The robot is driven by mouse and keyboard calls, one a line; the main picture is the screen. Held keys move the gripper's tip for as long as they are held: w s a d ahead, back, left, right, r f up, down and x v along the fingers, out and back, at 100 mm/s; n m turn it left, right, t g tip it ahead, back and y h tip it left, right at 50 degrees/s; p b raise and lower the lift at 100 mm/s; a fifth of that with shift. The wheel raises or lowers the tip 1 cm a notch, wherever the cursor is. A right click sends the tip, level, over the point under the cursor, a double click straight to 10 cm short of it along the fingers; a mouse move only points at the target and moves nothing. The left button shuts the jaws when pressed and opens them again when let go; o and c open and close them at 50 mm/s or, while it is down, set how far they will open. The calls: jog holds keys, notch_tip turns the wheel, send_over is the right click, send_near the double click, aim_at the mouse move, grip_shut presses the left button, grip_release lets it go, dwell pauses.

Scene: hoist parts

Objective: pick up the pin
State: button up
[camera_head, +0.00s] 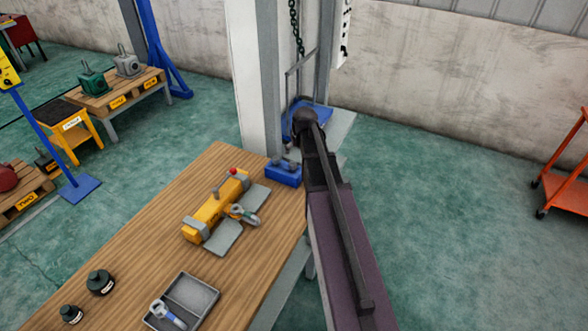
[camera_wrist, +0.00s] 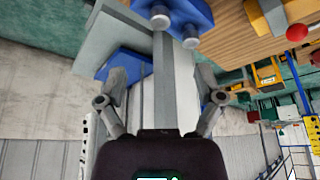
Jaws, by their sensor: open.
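A blue block (camera_head: 284,174) stands at the far right corner of the wooden bench, with small grey round-ended pins (camera_head: 283,163) on it. In the wrist view the blue block (camera_wrist: 178,12) is at the top edge, partly cut off, and two grey round pin ends (camera_wrist: 160,16) show on it. My gripper (camera_wrist: 162,78) is open in the wrist view, its two fingers apart with nothing held between them. The block and pins lie beyond the fingertips, apart from them. In the head view my dark arm hides most of the gripper, just right of the block.
A yellow beam (camera_head: 205,215) with grey fittings and a shackle lies on the bench (camera_head: 130,235). A grey tray (camera_head: 205,292) with a blue-pinned shackle is nearer. A pale column (camera_head: 255,80) rises behind the bench, near my arm.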

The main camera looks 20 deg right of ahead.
aim_at(293, 163)
jog(key=shift+b+x, duration=3.4)
jog(key=shift+x, duration=0.4)
jog(key=shift+f, duration=0.3)
jog(key=shift+w+f+b, duration=0.1)
jog(key=shift+b, duration=0.25)
jog(key=shift+b+x, duration=2.25)
jog(key=shift+x, duration=0.25)
jog(key=shift+w+d, duration=0.1)
jog(key=shift+w, duration=0.05)
grip_shut()
